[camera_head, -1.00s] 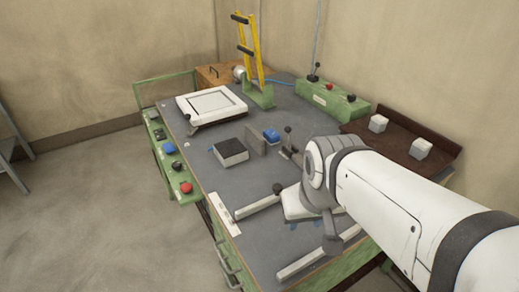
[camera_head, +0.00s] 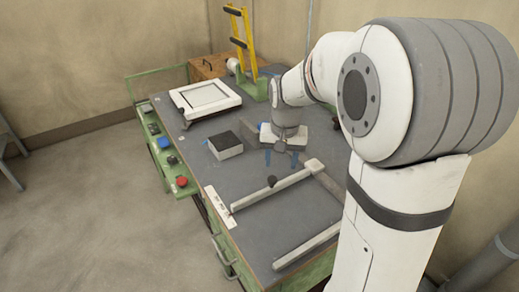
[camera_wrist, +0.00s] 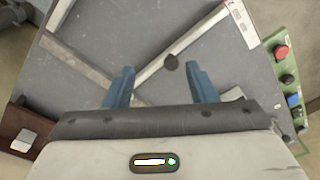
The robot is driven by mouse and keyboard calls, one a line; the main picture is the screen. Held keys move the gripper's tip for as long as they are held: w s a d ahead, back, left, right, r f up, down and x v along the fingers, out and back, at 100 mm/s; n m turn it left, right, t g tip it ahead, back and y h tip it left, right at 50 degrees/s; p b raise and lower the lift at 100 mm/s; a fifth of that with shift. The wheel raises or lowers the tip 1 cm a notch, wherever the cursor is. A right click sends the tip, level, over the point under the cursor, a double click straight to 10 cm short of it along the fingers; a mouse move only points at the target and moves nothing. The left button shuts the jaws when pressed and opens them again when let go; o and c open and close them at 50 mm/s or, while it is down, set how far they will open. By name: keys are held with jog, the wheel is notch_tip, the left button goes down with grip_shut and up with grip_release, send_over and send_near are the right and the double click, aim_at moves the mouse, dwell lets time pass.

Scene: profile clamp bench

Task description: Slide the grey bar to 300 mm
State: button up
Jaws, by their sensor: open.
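A long light grey bar (camera_head: 290,184) lies on the bench, with its near-left end by a white scale strip (camera_head: 217,207). In the wrist view the bar (camera_wrist: 188,40) runs diagonally from the scale strip (camera_wrist: 240,22). A black knob (camera_head: 272,181) stands by the bar's middle; in the wrist view the knob (camera_wrist: 171,62) shows ahead of my fingers. My gripper (camera_head: 281,160) has blue fingers pointing down, behind the bar as the head view sees it. In the wrist view the gripper (camera_wrist: 161,86) is open and empty. The strip's marks are unreadable.
A second pale bar (camera_head: 306,248) lies near the bench's front edge. A black-topped block (camera_head: 226,145) stands left of my gripper, and a white framed plate (camera_head: 205,100) behind it. A green button panel (camera_head: 163,150) lines the left edge. The bench between the two bars is clear.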

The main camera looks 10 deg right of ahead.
jog(key=m+g, duration=0.1)
send_over(272, 178)
jog(key=f, duration=0.6)
jog(key=shift+s+f, duration=0.25)
jog(key=shift+f, duration=0.1)
jog(key=shift+w+f+m, duration=0.2)
jog(key=shift+f+m, duration=0.1)
notch_tip(272, 178, down, 8)
jog(key=shift+r+p, duration=0.2)
jog(key=shift+p, duration=0.7)
grip_shut()
